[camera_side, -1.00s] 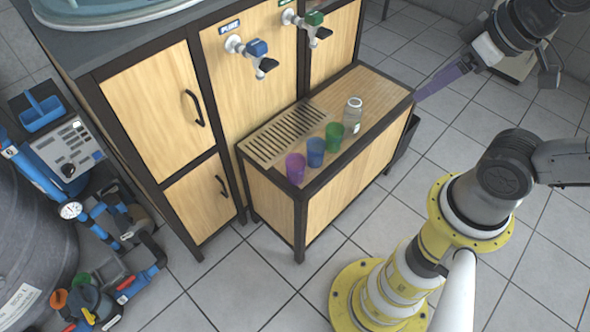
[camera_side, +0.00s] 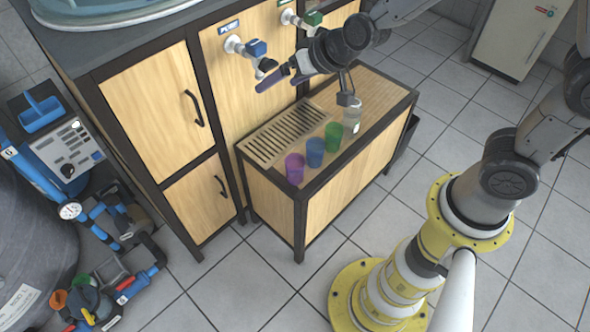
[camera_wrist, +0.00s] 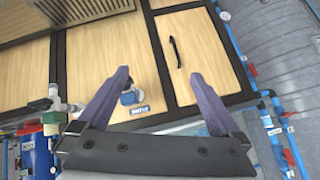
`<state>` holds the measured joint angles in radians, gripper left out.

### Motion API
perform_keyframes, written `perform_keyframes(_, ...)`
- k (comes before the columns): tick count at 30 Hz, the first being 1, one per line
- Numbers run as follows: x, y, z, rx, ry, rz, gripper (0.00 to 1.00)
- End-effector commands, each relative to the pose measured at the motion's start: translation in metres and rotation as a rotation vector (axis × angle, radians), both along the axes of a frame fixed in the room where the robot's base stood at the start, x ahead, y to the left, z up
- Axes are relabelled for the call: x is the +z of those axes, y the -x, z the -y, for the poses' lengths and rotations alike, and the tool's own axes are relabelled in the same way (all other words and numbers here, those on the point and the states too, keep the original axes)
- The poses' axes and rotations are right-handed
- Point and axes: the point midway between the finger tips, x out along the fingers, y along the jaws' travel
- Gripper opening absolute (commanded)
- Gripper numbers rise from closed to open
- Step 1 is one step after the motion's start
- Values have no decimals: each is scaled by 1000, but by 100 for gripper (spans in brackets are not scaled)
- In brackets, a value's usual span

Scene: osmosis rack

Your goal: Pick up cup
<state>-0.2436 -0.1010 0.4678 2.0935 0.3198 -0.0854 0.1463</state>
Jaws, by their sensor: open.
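Several cups stand in a row along the front edge of the low wooden bench: a purple cup (camera_side: 294,168), a blue cup (camera_side: 315,152) and a green cup (camera_side: 333,136). No cup shows in that view.
The bench has a slatted drain grate (camera_side: 285,135) behind the cups. A blue-handled tap (camera_side: 256,48) and a green-handled tap (camera_side: 303,19) stick out from the tall cabinet (camera_side: 150,110) close to my gripper. Blue pipework stands at the left.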

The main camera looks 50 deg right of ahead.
Motion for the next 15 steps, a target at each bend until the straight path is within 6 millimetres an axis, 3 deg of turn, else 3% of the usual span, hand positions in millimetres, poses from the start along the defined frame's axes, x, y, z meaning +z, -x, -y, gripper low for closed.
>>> perform_keyframes(1, -29, -15, -9, -25, -4, 3, 100)
perform_keyframes(3, -62, -33, -17, -70, -8, 36, 100)
perform_keyframes(7, -126, -51, -25, -151, 11, 104, 100)
perform_keyframes(11, -190, -49, -23, -218, 61, 186, 100)
perform_keyframes(15, -251, -27, -10, -260, 147, 295, 100)
